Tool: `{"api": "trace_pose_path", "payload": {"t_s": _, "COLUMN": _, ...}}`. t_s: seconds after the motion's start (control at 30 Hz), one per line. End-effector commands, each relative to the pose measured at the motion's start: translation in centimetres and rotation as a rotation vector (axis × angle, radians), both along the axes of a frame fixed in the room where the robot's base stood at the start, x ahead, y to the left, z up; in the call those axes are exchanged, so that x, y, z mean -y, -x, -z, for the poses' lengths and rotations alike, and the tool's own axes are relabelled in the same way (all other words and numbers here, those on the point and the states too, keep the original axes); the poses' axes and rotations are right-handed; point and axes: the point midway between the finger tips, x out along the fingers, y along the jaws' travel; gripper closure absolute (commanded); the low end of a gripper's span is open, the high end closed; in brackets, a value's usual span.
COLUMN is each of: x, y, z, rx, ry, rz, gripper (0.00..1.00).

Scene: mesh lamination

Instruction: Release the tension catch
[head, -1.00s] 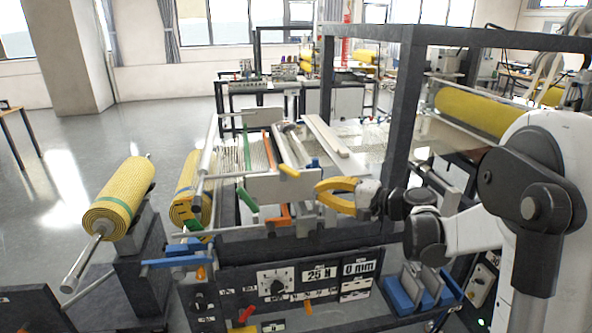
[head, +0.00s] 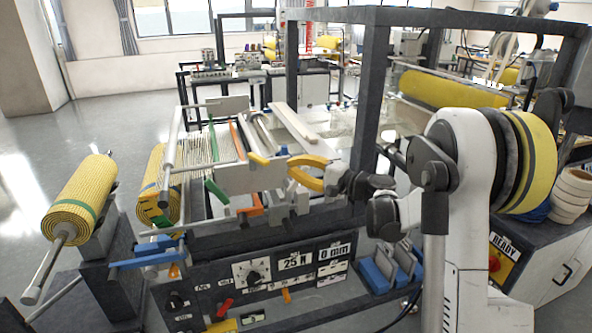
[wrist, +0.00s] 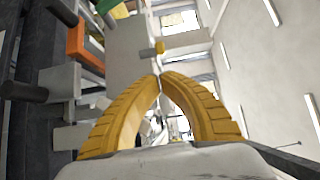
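My gripper (head: 279,161) has yellow curved fingers. In the wrist view its fingertips (wrist: 159,75) meet, with nothing visible between them. A small yellow handle (head: 259,158) on a light grey plate (head: 236,178) is just beyond the fingertips; it also shows in the wrist view (wrist: 160,47). I cannot tell whether they touch. A green lever (head: 216,191) and an orange lever (head: 250,208) stick out along the plate's lower side. The orange one is at upper left in the wrist view (wrist: 84,45). No part is labelled legibly as the tension catch.
Below is a control panel (head: 318,275) with a dial and readings of 25 N and 0 mm. A dark frame post (head: 367,95) rises close behind my arm. Blue blocks (head: 375,276) sit at lower right.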

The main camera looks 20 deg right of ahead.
Motion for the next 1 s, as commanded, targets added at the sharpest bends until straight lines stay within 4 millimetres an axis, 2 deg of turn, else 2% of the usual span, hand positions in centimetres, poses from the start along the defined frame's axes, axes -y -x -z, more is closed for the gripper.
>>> {"api": "trace_pose_path", "payload": {"t_s": 0.2, "x": -2.7, "y": -3.0, "z": 0.2, "rx": 0.0, "ry": 0.0, "rz": -0.002, "gripper": 1.0}}
{"api": "trace_pose_path", "payload": {"t_s": 0.4, "x": -3.9, "y": -4.6, "z": 0.1, "rx": 0.0, "ry": 0.0, "rz": 0.0, "gripper": 1.0}}
{"api": "trace_pose_path", "payload": {"t_s": 1.0, "x": -4.3, "y": -4.7, "z": 0.0, "rx": 0.0, "ry": 0.0, "rz": 0.021, "gripper": 1.0}}
